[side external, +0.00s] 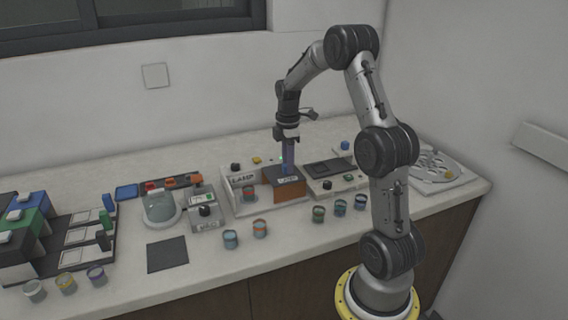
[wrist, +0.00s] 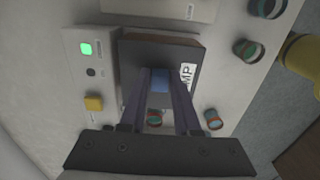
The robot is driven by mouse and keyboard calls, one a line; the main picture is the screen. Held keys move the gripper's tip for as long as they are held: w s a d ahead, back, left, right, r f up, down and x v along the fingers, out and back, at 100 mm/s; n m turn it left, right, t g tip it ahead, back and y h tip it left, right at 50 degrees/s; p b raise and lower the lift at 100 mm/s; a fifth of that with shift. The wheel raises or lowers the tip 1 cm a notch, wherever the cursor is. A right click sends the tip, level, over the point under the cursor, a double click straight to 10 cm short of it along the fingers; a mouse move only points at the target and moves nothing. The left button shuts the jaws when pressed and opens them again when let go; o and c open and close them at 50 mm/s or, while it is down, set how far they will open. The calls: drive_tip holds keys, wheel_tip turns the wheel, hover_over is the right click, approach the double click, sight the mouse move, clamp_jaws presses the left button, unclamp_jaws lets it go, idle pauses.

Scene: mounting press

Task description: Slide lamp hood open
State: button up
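The lamp unit (side external: 232,205) is a pale box in mid-counter. Its hood (side external: 290,190), brown-orange with a dark top, sits toward the right of the unit; the dark top (wrist: 135,58) also shows in the wrist view. A blue handle (wrist: 160,80) stands on the hood. My gripper (side external: 288,168) points down over the hood, and in the wrist view its fingers (wrist: 160,85) lie on both sides of the handle with no clear gap. A banded jar (side external: 248,193) stands uncovered in the left part of the unit.
A yellow button (side external: 257,160) and green light (side external: 281,158) are on the unit's back panel. Several jars (side external: 260,228) stand along the front. A device with a dark plate (side external: 330,168) is close on the right, another grey device (side external: 203,210) on the left.

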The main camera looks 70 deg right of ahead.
drive_tip(key=o, duration=0.4)
drive_tip(key=shift+c, duration=0.2)
wheel_tip(320, 180, up, 14)
drive_tip(key=shift+f, duration=0.1)
idle(0.5)
